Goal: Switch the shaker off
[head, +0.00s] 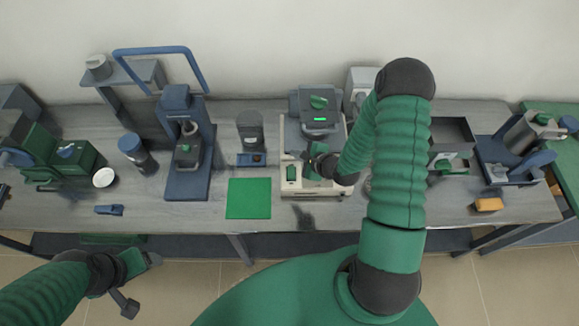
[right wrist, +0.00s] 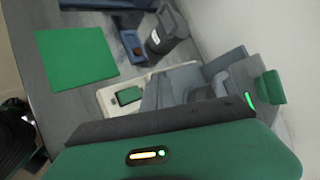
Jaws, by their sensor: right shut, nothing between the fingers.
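A machine with a cream base (head: 318,190) stands at the middle of the bench; it looks like the shaker. It has a grey upright head with a lit green display (head: 320,119) and a green knob (head: 318,102) on top. A green switch (head: 291,173) is at the left of its base; the switch also shows in the right wrist view (right wrist: 129,96). My right gripper (head: 311,160) is shut and empty, over the base just right of the switch. Whether it touches anything is unclear. My left gripper (head: 142,281) is open and empty, in front of the bench.
A green mat (head: 249,198) lies left of the machine. A blue press-like stand (head: 187,186) is further left. A grey box (head: 452,132) and an orange block (head: 488,204) are at the right.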

